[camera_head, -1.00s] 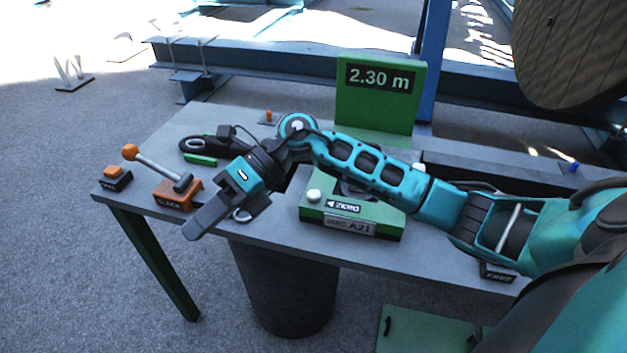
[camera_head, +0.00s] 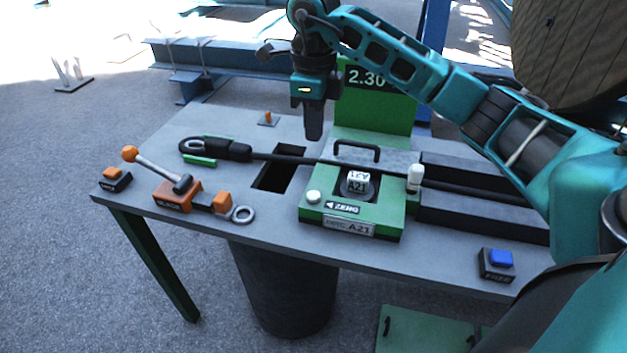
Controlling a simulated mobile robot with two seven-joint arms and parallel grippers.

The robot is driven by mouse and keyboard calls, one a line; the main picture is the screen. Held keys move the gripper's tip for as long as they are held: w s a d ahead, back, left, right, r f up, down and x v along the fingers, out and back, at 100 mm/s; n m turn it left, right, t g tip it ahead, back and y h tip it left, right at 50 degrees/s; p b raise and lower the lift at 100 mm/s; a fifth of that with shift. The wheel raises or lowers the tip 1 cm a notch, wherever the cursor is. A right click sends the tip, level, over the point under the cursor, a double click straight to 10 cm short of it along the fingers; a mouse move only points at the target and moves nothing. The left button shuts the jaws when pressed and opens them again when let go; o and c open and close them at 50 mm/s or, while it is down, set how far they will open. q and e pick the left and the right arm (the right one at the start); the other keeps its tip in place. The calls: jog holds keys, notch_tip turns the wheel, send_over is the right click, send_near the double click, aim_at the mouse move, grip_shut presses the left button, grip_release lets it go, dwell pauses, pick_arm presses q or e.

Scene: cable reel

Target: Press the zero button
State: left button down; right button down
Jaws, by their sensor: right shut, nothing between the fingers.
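The green measuring unit (camera_head: 384,231) stands on the grey table, with a ZERO label (camera_head: 343,208) on its front. A round white button (camera_head: 314,197) sits on its left corner beside that label. The green display board (camera_head: 372,113) behind it reads "2.30", its right part covered by my arm. My right gripper (camera_head: 314,138) is shut and empty, pointing down above the table, behind and above the white button and apart from it. My left gripper is not in view.
A black cable (camera_head: 290,158) runs across the table past a rectangular hole (camera_head: 277,170). A blue button (camera_head: 500,260) is at front right.

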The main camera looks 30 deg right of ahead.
aim_at(313, 194)
notch_tip(313, 194, down, 14)
dwell(0.6)
